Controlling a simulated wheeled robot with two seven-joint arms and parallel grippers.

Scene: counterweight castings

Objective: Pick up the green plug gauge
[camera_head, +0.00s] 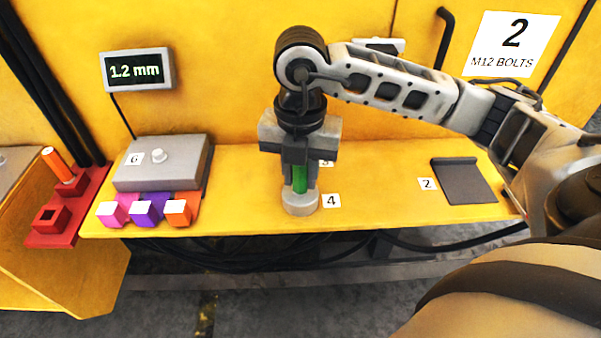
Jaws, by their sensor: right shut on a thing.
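The green plug gauge (299,180) stands upright in a round grey holder (300,205) beside the label 4 on the yellow shelf. My right gripper (300,184) points straight down over it and is shut on its upper part. The gauge's top is hidden between the fingers. Its lower end meets the holder, and I cannot tell whether it is lifted at all. My left gripper does not show.
Left on the yellow shelf (380,208) is a grey box (165,165) with pink, purple and orange blocks before it. Further left, a red holder (68,205) carries an orange cylinder (57,164). A dark tray (463,182) lies at the right. The shelf between is mostly clear.

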